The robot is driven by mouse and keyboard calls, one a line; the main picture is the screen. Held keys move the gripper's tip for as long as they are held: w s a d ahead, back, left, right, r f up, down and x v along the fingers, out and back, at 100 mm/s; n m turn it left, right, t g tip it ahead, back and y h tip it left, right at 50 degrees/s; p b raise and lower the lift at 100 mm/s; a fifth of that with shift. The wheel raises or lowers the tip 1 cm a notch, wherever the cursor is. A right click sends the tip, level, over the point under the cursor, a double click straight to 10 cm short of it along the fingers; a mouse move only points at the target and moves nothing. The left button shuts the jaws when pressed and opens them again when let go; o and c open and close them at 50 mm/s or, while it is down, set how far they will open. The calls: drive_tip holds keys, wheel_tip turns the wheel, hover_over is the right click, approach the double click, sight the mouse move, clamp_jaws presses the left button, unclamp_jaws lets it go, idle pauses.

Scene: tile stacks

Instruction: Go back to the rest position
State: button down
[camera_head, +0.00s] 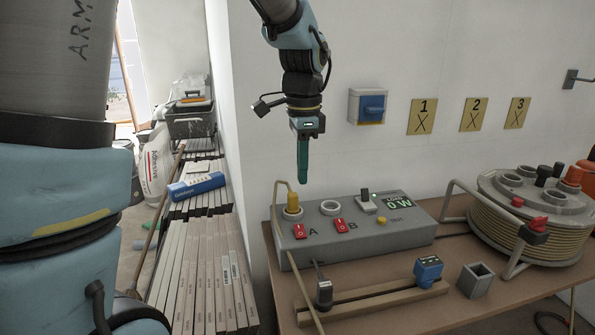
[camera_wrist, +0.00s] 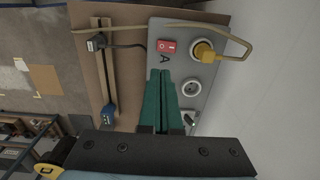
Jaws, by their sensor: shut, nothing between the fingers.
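My gripper (camera_head: 303,178) hangs upright above the grey switch box (camera_head: 355,249), its green fingers pressed together with nothing between them. In the wrist view the closed green fingers (camera_wrist: 166,78) point at the switch box (camera_wrist: 182,29) and cover part of it. A clear gap shows between the fingertips and the box in the head view. A yellow plug (camera_head: 292,202) sits in the left socket of the box, and its cable runs down over the front. The middle socket (camera_head: 330,208) is empty. The display (camera_head: 397,202) reads 0 W.
The box stands on a brown table (camera_head: 420,312). A wooden rail (camera_head: 375,300) with a black plug (camera_head: 323,294) and a blue device (camera_head: 428,270) lies in front. A cable reel (camera_head: 530,215) stands at right. Tile stacks (camera_head: 205,270) stand left.

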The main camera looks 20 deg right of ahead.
drive_tip(key=a+f+n, duration=0.2)
drive_tip(key=a+n, duration=0.4)
drive_tip(key=a, duration=0.3)
drive_tip(key=s+a+f+n+t, duration=0.1)
drive_tip(key=a+f+n, duration=0.2)
drive_tip(key=a+n, duration=0.3)
drive_tip(key=s+a+f+n, duration=0.1)
drive_tip(key=a+n, duration=0.5)
drive_tip(key=a, duration=0.6)
drive_tip(key=shift+s+f, duration=0.25)
drive_tip(key=shift+f, duration=0.5)
